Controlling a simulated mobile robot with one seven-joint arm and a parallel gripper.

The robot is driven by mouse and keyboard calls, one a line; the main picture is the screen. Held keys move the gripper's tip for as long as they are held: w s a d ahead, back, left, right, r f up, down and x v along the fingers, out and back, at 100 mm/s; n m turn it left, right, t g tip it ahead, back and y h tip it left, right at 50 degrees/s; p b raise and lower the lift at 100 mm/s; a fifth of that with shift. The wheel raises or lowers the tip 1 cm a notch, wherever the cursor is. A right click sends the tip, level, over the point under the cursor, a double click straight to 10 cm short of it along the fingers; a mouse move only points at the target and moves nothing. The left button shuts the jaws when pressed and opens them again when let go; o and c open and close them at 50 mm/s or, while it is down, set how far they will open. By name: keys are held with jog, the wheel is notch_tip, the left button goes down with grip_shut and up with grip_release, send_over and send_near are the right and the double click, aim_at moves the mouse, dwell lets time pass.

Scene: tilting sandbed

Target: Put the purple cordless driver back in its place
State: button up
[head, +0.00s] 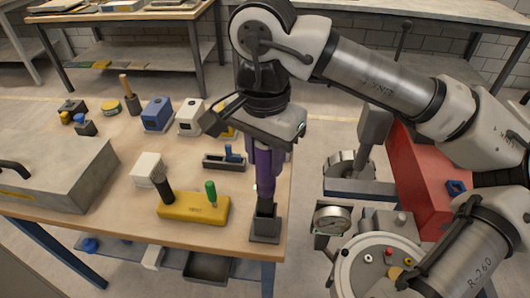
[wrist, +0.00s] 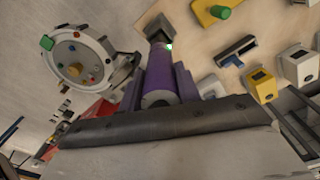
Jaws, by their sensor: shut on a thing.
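The purple cordless driver (head: 264,182) is upright in my gripper (head: 266,160), above the table's right edge. The fingers are closed on both sides of its body. In the wrist view the purple driver (wrist: 163,72) lies between the two fingers (wrist: 158,90) and points at a small dark grey holder. That grey holder (head: 265,228) stands open-topped at the table's front right corner, and also shows in the wrist view (wrist: 158,27). The driver's lower end is at the holder's mouth; I cannot tell whether it is inside.
A yellow block (head: 192,209) with a green-handled tool and a dark-handled brush (head: 162,182) are left of the holder. A grey tray (head: 222,163) with a blue tool lies behind. A round machine with a gauge (head: 333,220) stands right of the table, beyond a gap.

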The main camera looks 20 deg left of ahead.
aim_at(265, 180)
jog(key=shift+f+b, duration=2.9)
jog(key=shift+f, duration=0.2)
jog(key=o, duration=1.6)
jog(key=shift+r+p, duration=2.65)
jog(key=shift+r, duration=1.4)
